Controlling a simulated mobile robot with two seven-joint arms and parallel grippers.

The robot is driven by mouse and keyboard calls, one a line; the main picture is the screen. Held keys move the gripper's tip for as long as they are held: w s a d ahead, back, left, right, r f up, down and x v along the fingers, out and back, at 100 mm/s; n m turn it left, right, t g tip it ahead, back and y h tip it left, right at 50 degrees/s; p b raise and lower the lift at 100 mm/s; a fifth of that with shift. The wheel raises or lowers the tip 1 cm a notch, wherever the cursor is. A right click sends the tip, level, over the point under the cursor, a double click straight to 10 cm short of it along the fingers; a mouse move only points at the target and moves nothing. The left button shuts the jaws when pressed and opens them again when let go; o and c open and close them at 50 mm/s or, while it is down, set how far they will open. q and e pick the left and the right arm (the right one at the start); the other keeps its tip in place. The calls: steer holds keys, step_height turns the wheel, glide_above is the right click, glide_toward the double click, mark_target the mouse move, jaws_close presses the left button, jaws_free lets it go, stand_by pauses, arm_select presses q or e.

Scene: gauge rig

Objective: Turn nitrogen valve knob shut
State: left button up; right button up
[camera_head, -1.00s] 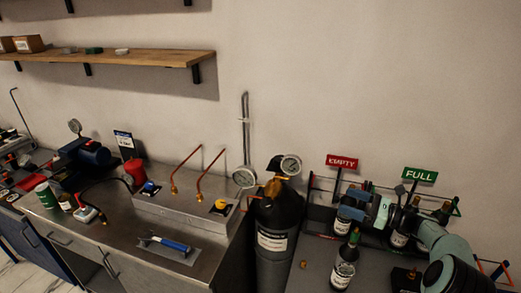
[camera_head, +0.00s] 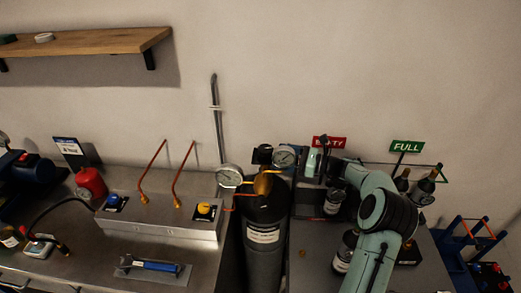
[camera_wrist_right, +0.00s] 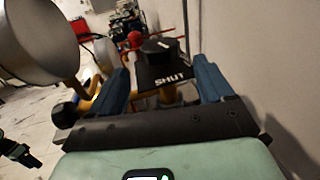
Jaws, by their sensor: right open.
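The nitrogen cylinder (camera_head: 264,255) stands dark and upright between bench and right table. On its brass regulator sits the black valve knob (camera_head: 263,153). In the right wrist view the round black knob (camera_wrist_right: 158,47) has a white mark on top, above a black plate (camera_wrist_right: 168,77) lettered SHUT. My right gripper (camera_head: 312,160) is right of the knob, beyond the right gauge. In the wrist view its two blue fingers (camera_wrist_right: 163,78) are apart, with the knob framed ahead between them and nothing visibly held. My left gripper is out of view.
Two dial gauges, left (camera_head: 229,176) and right (camera_head: 284,158), flank the regulator. A large round metal body (camera_wrist_right: 38,38) is close at the wrist view's upper left. Bottles stand near the EMPTY (camera_head: 329,142) and FULL (camera_head: 407,147) signs. The wall is close behind.

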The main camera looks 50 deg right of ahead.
mark_target(261, 151)
steer(key=p+x, duration=0.1)
steer(key=x, duration=0.5)
steer(key=shift+w+a+r, duration=0.1)
steer(key=shift+w+r, duration=0.05)
steer(key=shift+w, duration=0.25)
steer(key=shift+w+a, duration=0.25)
steer(key=shift+w, duration=0.35)
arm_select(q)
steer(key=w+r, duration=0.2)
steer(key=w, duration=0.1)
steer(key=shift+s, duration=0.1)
